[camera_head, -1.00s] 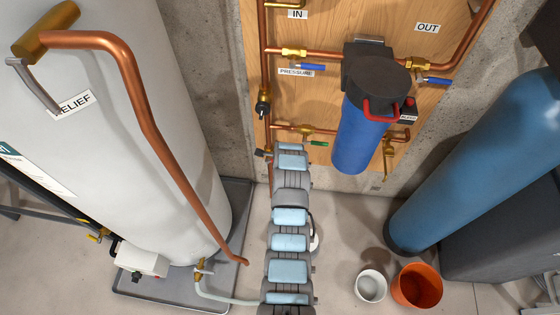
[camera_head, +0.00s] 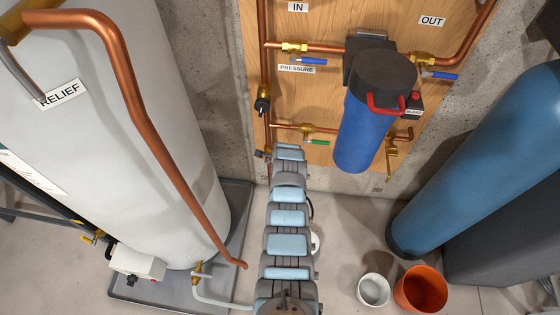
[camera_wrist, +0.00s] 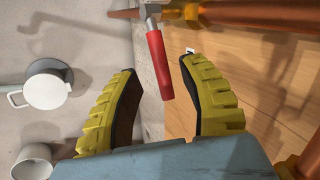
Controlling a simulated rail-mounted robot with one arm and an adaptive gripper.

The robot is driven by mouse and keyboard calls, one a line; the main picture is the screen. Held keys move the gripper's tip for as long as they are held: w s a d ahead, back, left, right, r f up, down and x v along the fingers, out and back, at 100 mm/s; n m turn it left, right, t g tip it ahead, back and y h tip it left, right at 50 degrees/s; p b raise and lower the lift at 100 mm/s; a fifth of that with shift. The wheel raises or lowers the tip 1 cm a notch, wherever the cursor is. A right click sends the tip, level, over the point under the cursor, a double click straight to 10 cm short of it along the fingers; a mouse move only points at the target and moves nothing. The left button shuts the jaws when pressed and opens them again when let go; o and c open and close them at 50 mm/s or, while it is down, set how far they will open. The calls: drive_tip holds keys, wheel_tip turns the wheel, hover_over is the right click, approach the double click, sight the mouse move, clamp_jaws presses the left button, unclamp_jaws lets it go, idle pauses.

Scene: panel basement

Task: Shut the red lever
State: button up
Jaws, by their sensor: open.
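The red lever (camera_wrist: 159,66) shows in the wrist view as a red handle on a grey metal stem, below a copper-coloured valve and pipe (camera_wrist: 265,14). My gripper (camera_wrist: 160,72) is open, with one yellow finger on each side of the red handle. The handle's free end reaches into the gap between the fingers, and I see no clear contact. In the head view, my own arm covers the bottom middle. I cannot make out the red lever or my gripper there.
The wooden panel (camera_head: 322,83) carries copper pipes, blue-handled valves and a green-handled valve (camera_head: 318,142). A blue filter housing (camera_head: 358,135) hangs right of my arm. A white tank (camera_head: 130,120) stands left. A white bucket (camera_head: 373,290) and an orange bucket (camera_head: 421,289) stand on the floor.

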drive_tip(key=shift+b+x, duration=1.5)
drive_tip(key=shift+x, duration=0.15)
drive_tip(key=shift+w, duration=0.1)
clamp_jaws()
drive_tip(key=shift+a, duration=0.1)
